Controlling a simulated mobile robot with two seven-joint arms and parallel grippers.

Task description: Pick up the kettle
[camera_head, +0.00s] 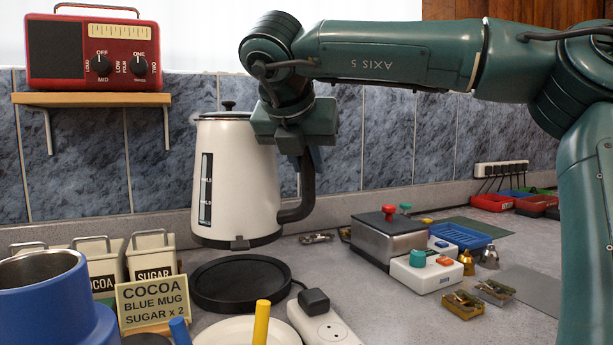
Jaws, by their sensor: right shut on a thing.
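The kettle (235,178) is cream-white with a black handle, a black lid knob and a dark level window marked with numbers. It hangs upright, a little above its round black base (240,283), with a gap between them. My right gripper (303,152) comes in from the right and is shut on the upper part of the kettle's black handle. The gripper body hides the top of the handle and part of the kettle's upper right side. My left gripper is not in view.
A blue mug (45,300), cocoa and sugar canisters (152,255) and an order card (155,303) stand at front left. A power strip (322,322) lies in front of the base. A steel box (388,240) and small trays stand right. A red radio (95,52) sits on a shelf.

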